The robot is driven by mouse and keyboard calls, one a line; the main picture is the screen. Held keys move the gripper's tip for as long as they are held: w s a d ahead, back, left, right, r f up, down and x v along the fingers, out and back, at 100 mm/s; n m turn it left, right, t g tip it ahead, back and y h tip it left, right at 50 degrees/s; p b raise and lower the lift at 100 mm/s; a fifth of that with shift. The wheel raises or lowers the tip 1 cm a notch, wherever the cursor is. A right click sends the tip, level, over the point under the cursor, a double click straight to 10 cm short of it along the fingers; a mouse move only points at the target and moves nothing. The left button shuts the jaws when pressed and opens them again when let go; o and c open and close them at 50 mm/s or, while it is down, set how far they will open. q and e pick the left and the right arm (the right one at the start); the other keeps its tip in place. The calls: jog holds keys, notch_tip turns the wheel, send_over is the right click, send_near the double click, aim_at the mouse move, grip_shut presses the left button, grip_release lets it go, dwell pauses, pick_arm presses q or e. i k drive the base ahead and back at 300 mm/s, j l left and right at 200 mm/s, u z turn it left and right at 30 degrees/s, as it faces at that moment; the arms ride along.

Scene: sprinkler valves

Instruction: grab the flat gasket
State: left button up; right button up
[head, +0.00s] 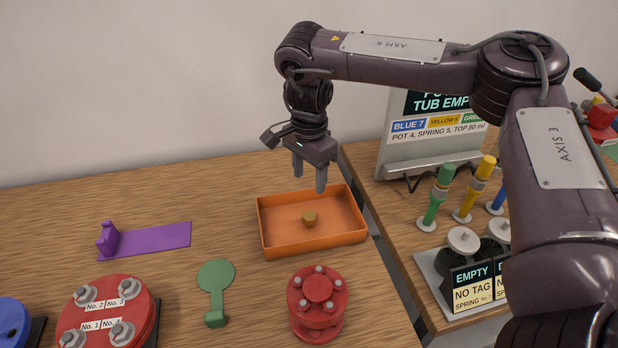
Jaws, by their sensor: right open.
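I cannot single out a flat gasket for certain. A flat green round piece (216,275) with a stem and a small raised block lies on the wooden table, left of the orange tray. My right gripper (309,181) hangs above the back part of the orange tray (314,245), fingers pointing down, apart and empty. My left gripper is not in view.
A red bolted flange (317,304) stands in front of the tray, and a larger one (105,315) at the left. A purple strip (160,238) lies farther back. Coloured posts (435,195) and an EMPTY-labelled stand (470,285) are on the right table. The back left is clear.

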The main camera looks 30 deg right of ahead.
aim_at(215, 276)
jog(key=k+j, duration=0.5)
jog(key=k, duration=0.2)
jog(key=k+j, duration=0.45)
jog(key=k, duration=0.2)
